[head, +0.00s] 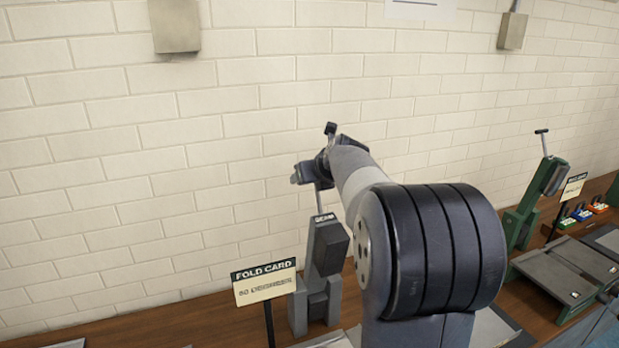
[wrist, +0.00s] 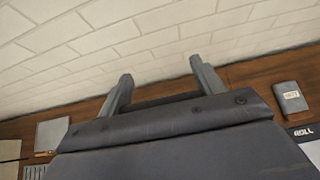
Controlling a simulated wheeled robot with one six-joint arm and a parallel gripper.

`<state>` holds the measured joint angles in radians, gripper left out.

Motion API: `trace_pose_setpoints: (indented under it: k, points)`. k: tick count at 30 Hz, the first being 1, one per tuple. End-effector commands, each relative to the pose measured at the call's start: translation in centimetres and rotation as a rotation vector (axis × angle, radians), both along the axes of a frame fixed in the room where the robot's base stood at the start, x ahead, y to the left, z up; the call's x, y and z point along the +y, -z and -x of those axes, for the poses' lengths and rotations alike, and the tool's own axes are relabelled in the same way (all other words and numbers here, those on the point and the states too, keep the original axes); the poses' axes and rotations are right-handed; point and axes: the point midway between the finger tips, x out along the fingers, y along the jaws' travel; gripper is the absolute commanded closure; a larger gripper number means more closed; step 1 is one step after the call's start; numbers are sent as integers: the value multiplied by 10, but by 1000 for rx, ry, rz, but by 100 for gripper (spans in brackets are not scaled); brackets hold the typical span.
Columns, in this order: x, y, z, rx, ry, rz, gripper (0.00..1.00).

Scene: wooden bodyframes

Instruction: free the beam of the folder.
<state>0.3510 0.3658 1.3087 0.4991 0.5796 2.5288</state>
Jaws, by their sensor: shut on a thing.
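The grey folder (head: 326,262) stands on the bench in the head view, with a tall block marked BEAM and a thin rod (head: 319,200) rising from its top. My gripper (head: 312,172) is at the top of this rod and shut on the beam handle there; the handle itself is mostly hidden by the gripper. In the wrist view the two grey fingers of my gripper (wrist: 162,86) stand apart in front of the dark gripper body. The handle cannot be made out clearly between them. My arm hides the right side of the folder.
A FOLD CARD sign (head: 264,282) stands front left of the folder. A green folder (head: 532,200) with a T-shaped handle stands at the right. A grey labelled box (wrist: 290,97) and a ROLL label (wrist: 303,132) show in the wrist view. A white brick wall (head: 150,150) is behind.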

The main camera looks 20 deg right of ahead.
Motion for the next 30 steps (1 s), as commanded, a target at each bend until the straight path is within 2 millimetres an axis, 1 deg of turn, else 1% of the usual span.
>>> trace_pose_setpoints:
  k: [1,9,23,24,30]
  points:
    - [2,7,-3,28,-5,-6,77]
    - [1,10,-13,61,-1,-5,77]
    - [1,11,-15,66,2,-5,77]
    - [1,11,-14,66,2,-5,34]
    - [0,7,-15,58,3,-2,18]
